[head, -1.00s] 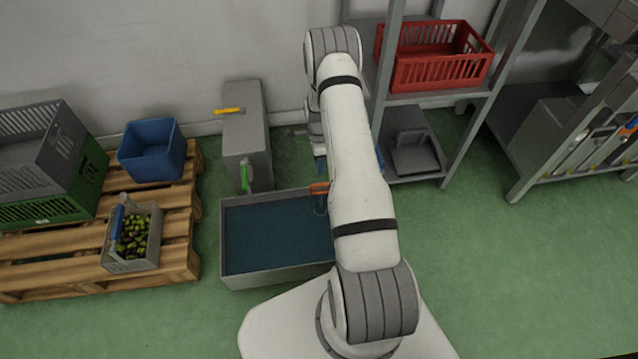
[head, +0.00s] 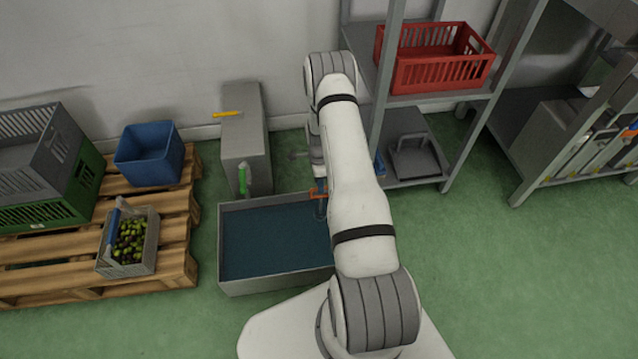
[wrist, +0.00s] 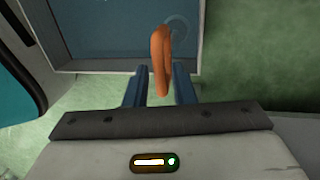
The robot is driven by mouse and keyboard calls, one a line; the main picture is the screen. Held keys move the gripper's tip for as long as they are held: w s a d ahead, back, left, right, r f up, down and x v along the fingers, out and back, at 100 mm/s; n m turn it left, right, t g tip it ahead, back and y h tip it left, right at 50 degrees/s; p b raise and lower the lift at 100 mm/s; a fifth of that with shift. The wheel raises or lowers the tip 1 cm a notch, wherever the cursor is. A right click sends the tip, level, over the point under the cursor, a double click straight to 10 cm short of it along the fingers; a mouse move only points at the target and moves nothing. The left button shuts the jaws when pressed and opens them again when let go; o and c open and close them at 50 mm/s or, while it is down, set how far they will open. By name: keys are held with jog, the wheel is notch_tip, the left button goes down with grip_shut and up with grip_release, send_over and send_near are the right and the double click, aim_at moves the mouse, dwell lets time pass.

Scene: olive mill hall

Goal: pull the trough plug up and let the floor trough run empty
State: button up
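The floor trough (head: 265,285) is a grey rectangular basin holding dark blue liquid. It stands on the green floor in front of my base, and its rim also shows in the wrist view (wrist: 100,67). The plug's orange handle (head: 317,195) stands at the trough's right part, partly hidden by my arm. In the wrist view the orange handle (wrist: 160,60) is upright between my gripper's two blue fingers (wrist: 160,88), with a gap on each side. My gripper (head: 320,186) is open around it. A faint ring shows in the liquid beside the handle; the plug's lower end is unclear.
Left is a pallet (head: 180,232) with crates, a blue bin (head: 150,155) and an olive basket (head: 128,262). A shelf rack (head: 462,150) stands right; floor there is clear.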

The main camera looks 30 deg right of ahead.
grip_shut()
notch_tip(320, 180, up, 4)
jog(key=shift+w+r+p, duration=0.15)
jog(key=shift+r+p, duration=0.1)
jog(key=shift+p, duration=0.85)
jog(key=shift+o, duration=0.2)
grip_release()
jog(key=shift+r, duration=0.15)
jog(key=shift+o, duration=1.2)
